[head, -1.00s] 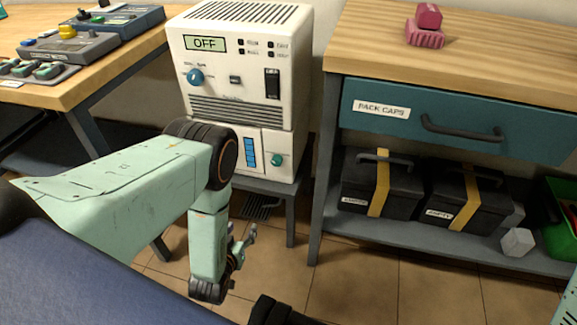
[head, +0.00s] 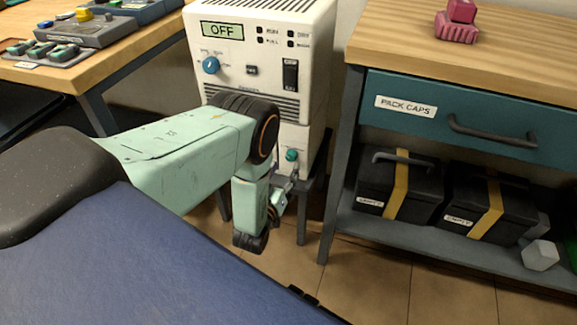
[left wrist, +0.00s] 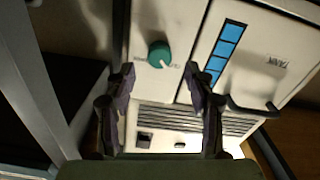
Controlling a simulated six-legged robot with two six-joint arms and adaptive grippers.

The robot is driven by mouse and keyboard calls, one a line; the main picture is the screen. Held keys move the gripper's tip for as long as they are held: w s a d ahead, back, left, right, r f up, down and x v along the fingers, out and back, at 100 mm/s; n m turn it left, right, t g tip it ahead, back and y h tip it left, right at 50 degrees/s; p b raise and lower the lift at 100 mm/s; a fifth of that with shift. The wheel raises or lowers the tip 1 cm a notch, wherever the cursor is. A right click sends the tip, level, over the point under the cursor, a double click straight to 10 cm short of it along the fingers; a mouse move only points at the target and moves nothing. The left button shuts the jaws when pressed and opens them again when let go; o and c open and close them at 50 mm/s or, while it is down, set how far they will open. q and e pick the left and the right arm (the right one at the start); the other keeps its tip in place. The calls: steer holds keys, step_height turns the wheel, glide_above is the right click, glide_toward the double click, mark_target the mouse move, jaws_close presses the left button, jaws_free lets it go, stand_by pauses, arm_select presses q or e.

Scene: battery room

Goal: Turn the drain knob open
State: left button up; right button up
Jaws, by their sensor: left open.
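The green drain knob (head: 291,155) is on the lower front of the white machine (head: 318,50). In the left wrist view the knob (left wrist: 159,54) shows whole, with a pale pointer mark. My left gripper (head: 285,187) is just below the knob in the head view. In the left wrist view the left gripper (left wrist: 159,74) has its two dark fingers apart, one to each side of the knob's line; I cannot tell whether they touch it. A blue level window (left wrist: 225,50) and a panel labelled TANK are beside the knob. My right gripper is not in view.
The machine's display (head: 222,30) reads OFF, with a blue dial (head: 211,65) below it. On the right, a wooden-topped bench (head: 400,48) has a PACK CAPS drawer and black cases on its shelf. A table (head: 60,75) with devices stands at left.

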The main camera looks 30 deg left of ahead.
mark_target(290, 158)
arm_select(q)
steer(key=shift+b+x, duration=0.45)
steer(key=shift+x, duration=1.2)
jaws_close()
